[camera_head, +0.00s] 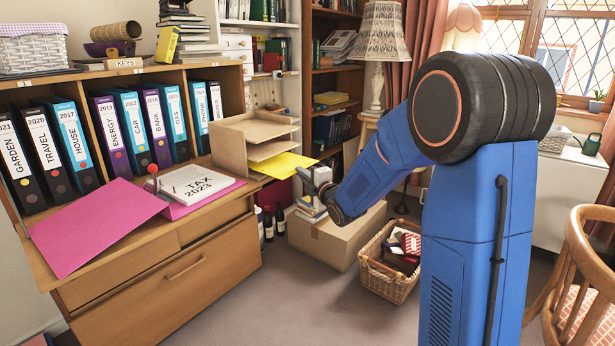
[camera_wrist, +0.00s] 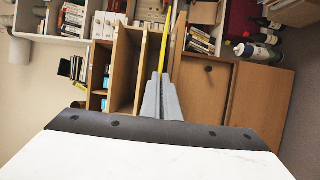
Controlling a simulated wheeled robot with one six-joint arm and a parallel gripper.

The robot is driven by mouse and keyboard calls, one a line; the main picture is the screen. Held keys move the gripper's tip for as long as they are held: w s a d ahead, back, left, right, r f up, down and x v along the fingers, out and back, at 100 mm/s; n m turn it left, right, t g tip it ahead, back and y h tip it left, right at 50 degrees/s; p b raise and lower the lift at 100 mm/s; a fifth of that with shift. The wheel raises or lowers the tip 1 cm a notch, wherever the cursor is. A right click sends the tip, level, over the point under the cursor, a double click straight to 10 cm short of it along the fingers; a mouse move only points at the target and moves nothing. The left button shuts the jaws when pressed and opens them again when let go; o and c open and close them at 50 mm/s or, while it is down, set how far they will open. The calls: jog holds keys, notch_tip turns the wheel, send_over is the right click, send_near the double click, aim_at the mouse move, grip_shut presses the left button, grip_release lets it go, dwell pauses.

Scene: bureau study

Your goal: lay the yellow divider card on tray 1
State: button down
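The yellow divider card (camera_head: 287,164) is held roughly flat at the open side of the wooden letter trays (camera_head: 232,147). In the wrist view the card (camera_wrist: 165,48) shows edge-on as a thin yellow strip running out from between the fingertips. My gripper (camera_head: 309,176) is shut on the card's near edge; its grey fingers (camera_wrist: 162,98) are together in the wrist view. The card's far end overlaps the lower tray level in the head view. I cannot tell whether it rests on a tray. No tray numbers are readable, so I cannot tell which is tray 1.
Left of the trays, a bureau top holds a white "TAX 2023" stack (camera_head: 195,184) and an open pink folder (camera_head: 98,222). Labelled binders (camera_head: 110,135) stand behind. A cardboard box (camera_head: 335,238), wicker basket (camera_head: 388,280) and bottles (camera_head: 268,223) stand on the floor. A chair (camera_head: 585,270) is at right.

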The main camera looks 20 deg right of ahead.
aim_at(289, 168)
jog(key=shift+w+a, duration=0.9)
jog(key=shift+w, duration=0.3)
jog(key=shift+w+a, duration=0.85)
jog(key=shift+w, duration=0.3)
jog(key=shift+f, duration=0.5)
jog(key=c, duration=2)
grip_release()
jog(key=shift+c, duration=0.2)
jog(key=shift+o, duration=0.2)
jog(key=o, duration=0.5)
jog(key=shift+s, duration=0.1)
